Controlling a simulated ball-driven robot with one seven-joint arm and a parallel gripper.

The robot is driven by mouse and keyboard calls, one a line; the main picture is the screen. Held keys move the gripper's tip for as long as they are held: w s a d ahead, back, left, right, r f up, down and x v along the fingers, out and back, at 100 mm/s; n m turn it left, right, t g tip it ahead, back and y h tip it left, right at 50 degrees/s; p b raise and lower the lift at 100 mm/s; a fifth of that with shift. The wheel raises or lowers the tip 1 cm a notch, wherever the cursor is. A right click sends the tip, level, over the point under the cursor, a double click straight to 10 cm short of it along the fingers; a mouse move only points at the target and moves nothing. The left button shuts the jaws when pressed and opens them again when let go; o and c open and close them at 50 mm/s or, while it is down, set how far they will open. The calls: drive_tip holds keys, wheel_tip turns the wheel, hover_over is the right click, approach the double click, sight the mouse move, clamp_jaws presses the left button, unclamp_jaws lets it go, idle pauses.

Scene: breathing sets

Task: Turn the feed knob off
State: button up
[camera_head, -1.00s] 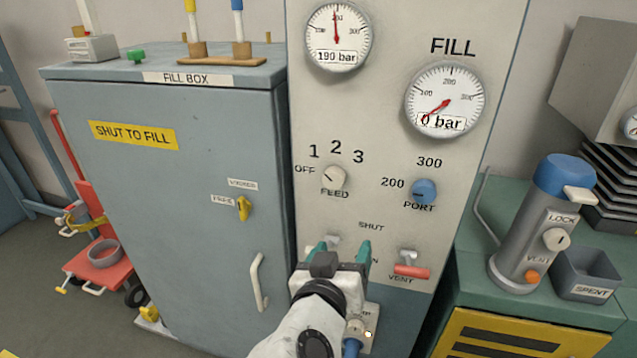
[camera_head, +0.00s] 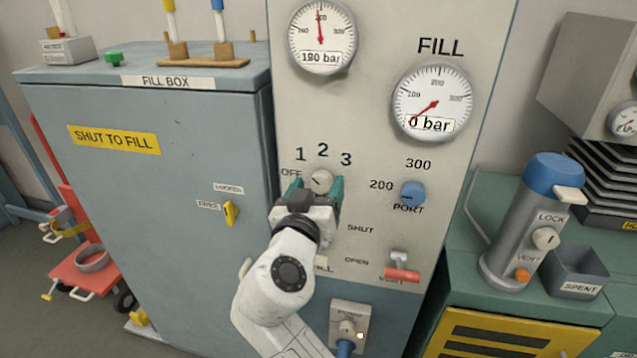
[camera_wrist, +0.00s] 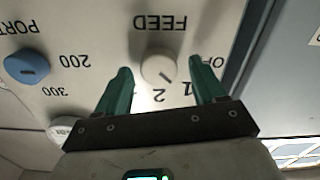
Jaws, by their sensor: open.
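The feed knob (camera_head: 320,181) is a small cream round knob on the pale panel, under the marks OFF, 1, 2 and 3. In the wrist view the knob (camera_wrist: 159,66) appears upside down, and its dark pointer line is angled toward the 1. My gripper (camera_head: 317,186) is open in front of the panel, its two teal fingers on either side of the knob. In the wrist view my gripper (camera_wrist: 160,72) shows a gap between each finger and the knob. Whether the fingertips reach past the knob's face is hard to tell. The FEED label is hidden in the head view.
The blue port knob (camera_head: 413,194) sits close on the right. A red-handled vent lever (camera_head: 402,272) is lower right. The grey fill box (camera_head: 160,200) with its yellow latch (camera_head: 230,213) stands left. The panel's upper part holds two gauges, one being the fill gauge (camera_head: 433,103).

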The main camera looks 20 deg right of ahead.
drive_tip(key=shift+w+d, duration=0.35)
drive_tip(key=shift+w, duration=0.1)
drive_tip(key=c, duration=1.1)
